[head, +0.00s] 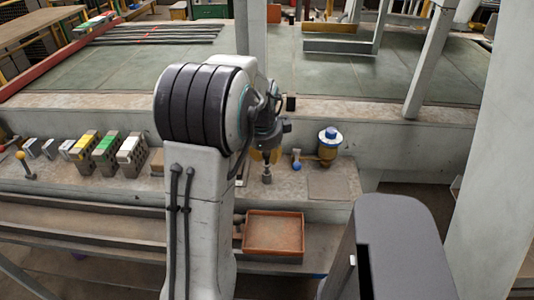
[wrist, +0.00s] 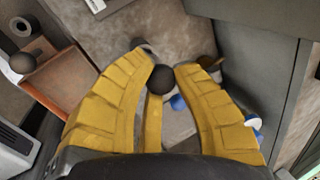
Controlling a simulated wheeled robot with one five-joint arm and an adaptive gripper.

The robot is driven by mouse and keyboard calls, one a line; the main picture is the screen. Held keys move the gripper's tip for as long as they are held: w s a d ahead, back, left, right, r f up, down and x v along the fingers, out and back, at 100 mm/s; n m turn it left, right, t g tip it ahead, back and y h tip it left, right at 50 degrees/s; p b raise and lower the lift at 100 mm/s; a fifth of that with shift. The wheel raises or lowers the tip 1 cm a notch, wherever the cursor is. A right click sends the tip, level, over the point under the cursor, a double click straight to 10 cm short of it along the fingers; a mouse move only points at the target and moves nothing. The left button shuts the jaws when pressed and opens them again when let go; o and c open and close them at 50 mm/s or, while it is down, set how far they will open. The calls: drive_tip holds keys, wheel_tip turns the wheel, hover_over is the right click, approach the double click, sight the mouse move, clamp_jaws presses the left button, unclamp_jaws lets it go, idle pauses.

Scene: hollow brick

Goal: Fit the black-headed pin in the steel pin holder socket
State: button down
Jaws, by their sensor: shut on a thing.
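In the wrist view, the dark round head of the black-headed pin (wrist: 162,80) sits between the yellow fingertips of my gripper (wrist: 167,74). The gripper is shut on it. In the head view, my gripper (head: 266,158) points down over the bench, and a small grey metal piece shows just below its tips. I cannot tell whether that piece is the pin's shaft or the steel pin holder. In the wrist view, a pale grey rounded piece lies just beyond the left fingertip, partly hidden. The pin's lower end and the socket opening are not clearly visible.
A blue-headed piece (head: 297,160) and a yellowish vessel with a blue-and-white top (head: 328,144) stand close on the right. An orange-brown tray (head: 273,252) lies in front, below. Several coloured blocks (head: 105,147) line the bench on the left. A grey wall rises behind.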

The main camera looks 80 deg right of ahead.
drive_tip(key=shift+f+b, duration=1.2)
drive_tip(key=shift+f, duration=0.2)
idle(0.4)
drive_tip(key=c, duration=1)
unclamp_jaws()
drive_tip(key=shift+c, duration=0.2)
drive_tip(key=shift+r, duration=0.1)
drive_tip(key=v, duration=1.1)
drive_tip(key=shift+a+r, duration=0.2)
drive_tip(key=shift+r, duration=0.15)
